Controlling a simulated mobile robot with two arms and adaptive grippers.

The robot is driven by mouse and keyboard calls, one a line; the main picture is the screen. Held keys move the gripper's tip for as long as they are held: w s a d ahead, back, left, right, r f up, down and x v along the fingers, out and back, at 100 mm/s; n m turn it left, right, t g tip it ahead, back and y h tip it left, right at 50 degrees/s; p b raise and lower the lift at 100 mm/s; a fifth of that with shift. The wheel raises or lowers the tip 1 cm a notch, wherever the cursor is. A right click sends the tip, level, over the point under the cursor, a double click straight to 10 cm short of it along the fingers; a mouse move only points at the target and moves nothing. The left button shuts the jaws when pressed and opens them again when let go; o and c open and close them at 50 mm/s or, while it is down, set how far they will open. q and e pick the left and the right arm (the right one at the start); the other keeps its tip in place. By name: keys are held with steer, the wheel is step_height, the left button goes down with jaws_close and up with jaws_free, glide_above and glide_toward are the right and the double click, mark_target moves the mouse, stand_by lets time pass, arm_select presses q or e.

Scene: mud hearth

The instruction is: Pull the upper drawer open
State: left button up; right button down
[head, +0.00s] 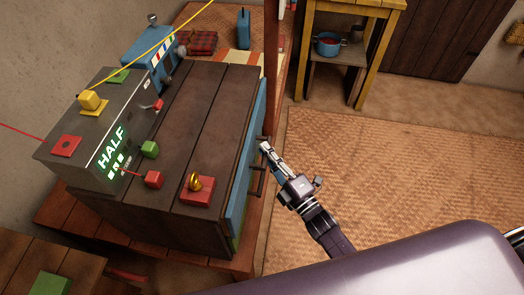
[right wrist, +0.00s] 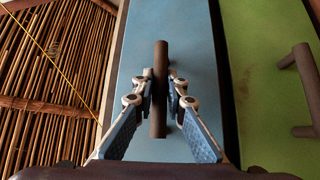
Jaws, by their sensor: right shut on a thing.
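The wooden cabinet (head: 205,110) has a blue upper drawer front (head: 247,150) on its right side, close against the body. In the right wrist view the blue front (right wrist: 205,60) fills the middle, with its dark bar handle (right wrist: 160,60) standing off it. My right gripper (head: 265,148) is at this front in the head view. In the right wrist view my right gripper (right wrist: 163,85) has one finger on each side of the handle, shut on it. The lower drawer front (right wrist: 265,70) is green, with its own handle (right wrist: 298,85). My left gripper is not in view.
On the cabinet stand a grey box with a lit HALF sign (head: 100,130), a blue device (head: 148,55) and a red block with a gold ring (head: 197,190). A wooden post (head: 271,60) rises beside the cabinet's far corner. The woven mat (head: 400,180) to the right is clear.

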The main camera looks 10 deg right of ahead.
steer(key=s+d, duration=0.4)
steer(key=d, duration=0.5)
steer(key=s+d, duration=0.3)
steer(key=d, duration=0.6)
steer(key=shift+s+d, duration=0.2)
steer(key=shift+s, duration=0.15)
steer(key=c, duration=2)
jaws_free()
steer(key=shift+o, duration=0.2)
steer(key=v, duration=1.2)
